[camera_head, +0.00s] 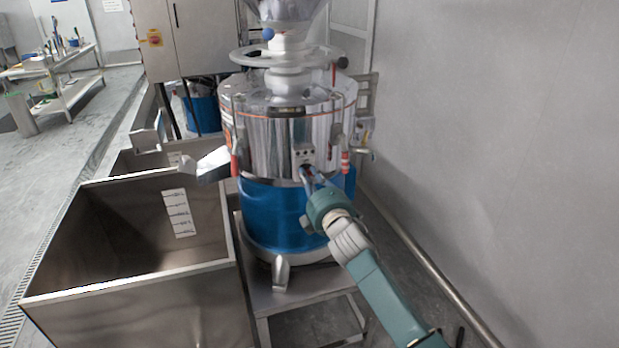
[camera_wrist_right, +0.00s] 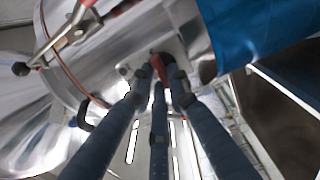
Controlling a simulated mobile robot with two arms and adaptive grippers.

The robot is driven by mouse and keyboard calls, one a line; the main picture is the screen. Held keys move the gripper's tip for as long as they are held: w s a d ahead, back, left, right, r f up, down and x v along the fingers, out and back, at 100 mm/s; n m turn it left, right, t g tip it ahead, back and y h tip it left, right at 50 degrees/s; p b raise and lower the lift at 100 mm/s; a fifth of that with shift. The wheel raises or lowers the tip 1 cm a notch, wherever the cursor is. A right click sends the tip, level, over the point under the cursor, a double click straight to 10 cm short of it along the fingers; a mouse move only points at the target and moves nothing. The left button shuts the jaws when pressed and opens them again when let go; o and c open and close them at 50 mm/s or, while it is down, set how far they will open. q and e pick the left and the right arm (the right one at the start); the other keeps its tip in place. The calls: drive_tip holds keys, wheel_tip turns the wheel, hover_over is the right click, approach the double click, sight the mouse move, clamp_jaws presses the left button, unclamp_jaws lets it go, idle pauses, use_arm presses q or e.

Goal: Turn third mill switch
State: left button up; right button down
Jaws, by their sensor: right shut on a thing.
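The mill (camera_head: 265,135) is a shiny steel drum on a blue base, standing in the middle of the head view. A small switch box (camera_head: 304,156) with dark buttons sits on the front of its drum. My right gripper (camera_head: 308,174) reaches up from the lower right to just below this box. In the right wrist view its three fingers (camera_wrist_right: 160,75) close around a small red switch (camera_wrist_right: 158,66) on the steel. The fingers hide part of the switch, so its turned position cannot be told. My left gripper is in neither view.
A large open steel bin (camera_head: 130,285) stands left of the mill, under its spout (camera_head: 207,165). A steel stand (camera_head: 305,290) carries the mill. A grey wall (camera_head: 480,130) and a low pipe (camera_head: 425,255) run along the right. A grey cabinet (camera_head: 195,35) stands behind.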

drive_tip(key=shift+f, duration=0.15)
drive_tip(key=c, duration=1.7)
unclamp_jaws()
drive_tip(key=shift+o, duration=0.2)
drive_tip(key=v, duration=1.2)
